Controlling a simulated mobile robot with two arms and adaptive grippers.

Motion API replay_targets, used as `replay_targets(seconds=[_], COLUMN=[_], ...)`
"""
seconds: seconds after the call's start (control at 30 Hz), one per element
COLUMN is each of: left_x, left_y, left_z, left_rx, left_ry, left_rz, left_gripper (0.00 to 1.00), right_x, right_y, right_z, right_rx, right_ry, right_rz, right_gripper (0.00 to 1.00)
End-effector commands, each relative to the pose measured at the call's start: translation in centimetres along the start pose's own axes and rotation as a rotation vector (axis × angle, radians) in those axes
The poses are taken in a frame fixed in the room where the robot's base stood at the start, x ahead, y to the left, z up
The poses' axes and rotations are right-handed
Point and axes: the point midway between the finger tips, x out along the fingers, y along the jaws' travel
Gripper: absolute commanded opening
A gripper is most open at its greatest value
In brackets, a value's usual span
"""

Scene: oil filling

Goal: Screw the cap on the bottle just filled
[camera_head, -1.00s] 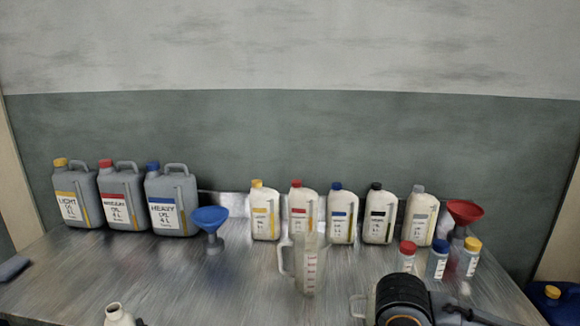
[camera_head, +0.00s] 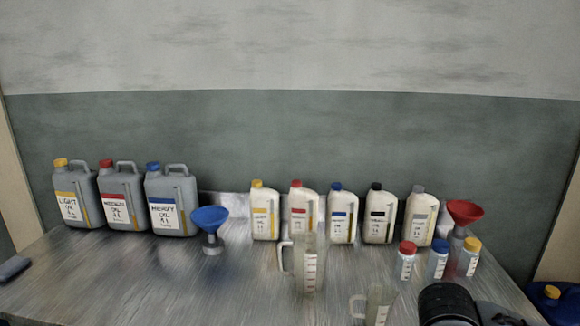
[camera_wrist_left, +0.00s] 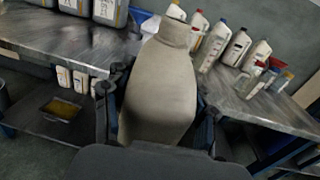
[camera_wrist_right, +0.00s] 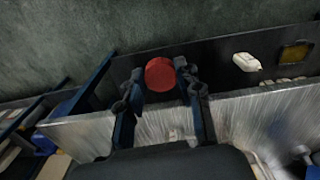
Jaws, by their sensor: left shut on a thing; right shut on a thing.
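A cream bottle (camera_wrist_left: 160,85) fills the middle of the left wrist view, its narrow neck at the top. My left gripper (camera_wrist_left: 157,105) is shut around its body, one finger on each side. I cannot make out a cap on the neck. A red cap (camera_wrist_right: 160,73) sits between the fingertips of my right gripper (camera_wrist_right: 158,76), which is shut on it. The held bottle and both grippers are outside the head view, where only part of my right arm shows at the lower right.
Grey oil cans (camera_head: 120,195) stand at the back left beside a blue funnel (camera_head: 211,220). Several capped cream bottles (camera_head: 378,215) line the back. Small capped bottles (camera_head: 438,260), a red funnel (camera_head: 464,210) and two clear jugs (camera_head: 309,265) stand rightward. The table's (camera_head: 170,285) front left is largely clear.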

Motion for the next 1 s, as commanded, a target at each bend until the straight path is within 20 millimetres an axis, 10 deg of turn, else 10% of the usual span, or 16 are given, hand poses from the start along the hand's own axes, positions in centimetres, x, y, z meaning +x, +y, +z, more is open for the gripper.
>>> replay_targets(seconds=[0.57,1.0], left_x=[0.3,3.0], left_y=[-0.5,-6.4], left_z=[0.2,0.8], left_rx=[0.002,0.008], left_ry=[-0.005,-0.010], left_rz=[-0.024,-0.325], left_gripper=[0.00,0.00], right_x=[0.0,0.0], right_y=[0.0,0.0], right_z=[0.0,0.0], right_rx=[0.002,0.002], right_ry=[0.000,0.000], right_rz=[0.000,0.000], right_gripper=[0.26,0.26])
